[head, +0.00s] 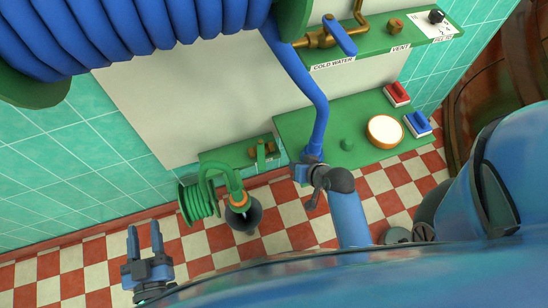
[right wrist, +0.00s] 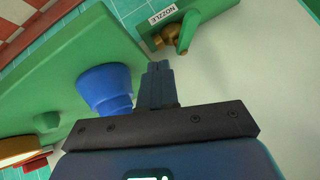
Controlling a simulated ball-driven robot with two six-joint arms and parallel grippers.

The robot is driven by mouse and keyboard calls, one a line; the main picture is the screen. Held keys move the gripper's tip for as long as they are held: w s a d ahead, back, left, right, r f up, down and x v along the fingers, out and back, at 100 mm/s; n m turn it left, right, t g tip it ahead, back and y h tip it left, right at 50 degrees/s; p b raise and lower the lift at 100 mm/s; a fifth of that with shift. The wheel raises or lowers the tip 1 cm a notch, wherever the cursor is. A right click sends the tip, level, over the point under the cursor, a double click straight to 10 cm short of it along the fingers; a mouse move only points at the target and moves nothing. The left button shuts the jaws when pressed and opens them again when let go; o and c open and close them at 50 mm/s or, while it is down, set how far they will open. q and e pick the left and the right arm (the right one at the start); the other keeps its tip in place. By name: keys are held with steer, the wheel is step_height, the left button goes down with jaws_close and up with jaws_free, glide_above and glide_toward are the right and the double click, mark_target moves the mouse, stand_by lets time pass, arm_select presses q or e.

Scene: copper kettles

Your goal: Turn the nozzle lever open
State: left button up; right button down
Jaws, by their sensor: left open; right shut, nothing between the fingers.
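The nozzle valve is a small brass fitting (head: 271,148) with a green lever (head: 261,153) on a green wall panel, left of centre in the head view. In the right wrist view the green lever (right wrist: 187,32) stands out from the brass body, beside a NOZZLE label (right wrist: 162,15). My right gripper (right wrist: 158,66) is shut and empty, its fingertips pointing toward the panel but apart from the lever. In the head view my right gripper (head: 300,172) is partly hidden by its own wrist, right of and below the lever. My left gripper (head: 143,226) is open and empty over the checkered floor.
A blue hose (head: 302,80) runs down close to my right gripper. A green shelf (head: 350,110) carries a round white-topped item (head: 384,131) and red and blue brushes. A blue-handled cold water valve (head: 340,35) sits above.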

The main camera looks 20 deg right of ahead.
mark_target(261, 155)
steer(key=w+a+f+g+y+b, duration=0.1)
steer(key=w+a+f+g, duration=0.1)
steer(key=w+a+f, duration=0.3)
steer(key=shift+w+a+f+n+g+y+b, duration=0.15)
steer(key=shift+w+f+n+g+y+b, duration=0.2)
steer(key=shift+w+f, duration=0.5)
steer(key=shift+s+f, duration=0.15)
steer(key=shift+s, duration=0.05)
